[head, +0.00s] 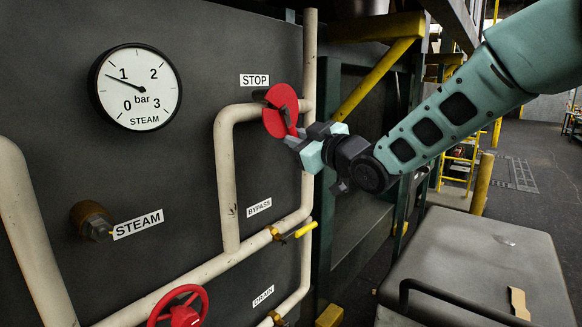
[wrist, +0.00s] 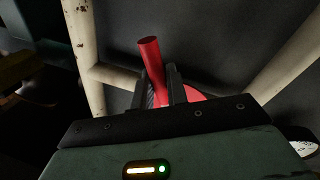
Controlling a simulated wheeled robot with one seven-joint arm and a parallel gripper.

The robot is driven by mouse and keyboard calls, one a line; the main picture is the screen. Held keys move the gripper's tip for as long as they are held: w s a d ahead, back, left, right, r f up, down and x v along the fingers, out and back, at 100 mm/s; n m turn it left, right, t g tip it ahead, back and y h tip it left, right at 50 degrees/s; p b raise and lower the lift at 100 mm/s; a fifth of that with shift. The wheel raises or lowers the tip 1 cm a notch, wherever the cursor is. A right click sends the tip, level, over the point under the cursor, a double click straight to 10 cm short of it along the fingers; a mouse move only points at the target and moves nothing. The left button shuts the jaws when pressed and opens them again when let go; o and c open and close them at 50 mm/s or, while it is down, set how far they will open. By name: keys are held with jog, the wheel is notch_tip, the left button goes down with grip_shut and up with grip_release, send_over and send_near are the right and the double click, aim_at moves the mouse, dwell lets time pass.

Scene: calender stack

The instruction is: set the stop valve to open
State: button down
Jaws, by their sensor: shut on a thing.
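The stop valve (head: 279,97) is a red disc-like part with a notch and a short red lever, on the cream pipe beside the STOP label (head: 254,80). My gripper (head: 298,139) reaches in from the right and is shut on the lever at the disc's lower right. In the wrist view the round red lever (wrist: 149,48) stands up between the two dark fingers (wrist: 162,88), tilted slightly left. Part of the red disc (wrist: 194,95) shows behind the right finger. The valve's stem is hidden, and I cannot tell its setting.
A yellow bypass handle (head: 306,229) and a red handwheel (head: 183,313) near the DRAIN label sit lower on the pipes. A dark lidded box (head: 478,262) stands at lower right. Open floor lies beyond.

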aim_at(292, 112)
jog(key=n+b, duration=0.2)
jog(key=w+d+n+b, duration=0.1)
jog(key=n+b, duration=0.1)
jog(key=b, duration=0.1)
jog(key=shift+w+r+y+b, duration=0.2)
jog(key=shift+y+b, duration=0.15)
jog(key=shift+y, duration=0.05)
jog(key=r+n+b, duration=0.1)
jog(key=n+b, duration=0.1)
jog(key=w+r+n+y+b, duration=0.1)
jog(key=n+b, duration=0.1)
jog(key=n, duration=0.1)
jog(key=d+r+n+g+b, duration=0.1)
jog(key=n+b, duration=0.1)
jog(key=n, duration=0.1)
jog(key=shift+w+d+r+y, duration=0.1)
jog(key=shift+w+r+y, duration=0.1)
jog(key=shift+r+y, duration=0.2)
jog(key=shift+r+n+g+y+b, duration=0.15)
jog(key=shift+r+n+g+b, duration=0.15)
jog(key=shift+n, duration=0.5)
jog(key=shift+r+n+g+y+b, duration=0.15)
jog(key=shift+r+n, duration=0.2)
jog(key=shift+n, duration=0.45)
jog(key=shift+r, duration=0.1)
jog(key=c, duration=1.4)
grip_release()
jog(key=shift+c, duration=0.2)
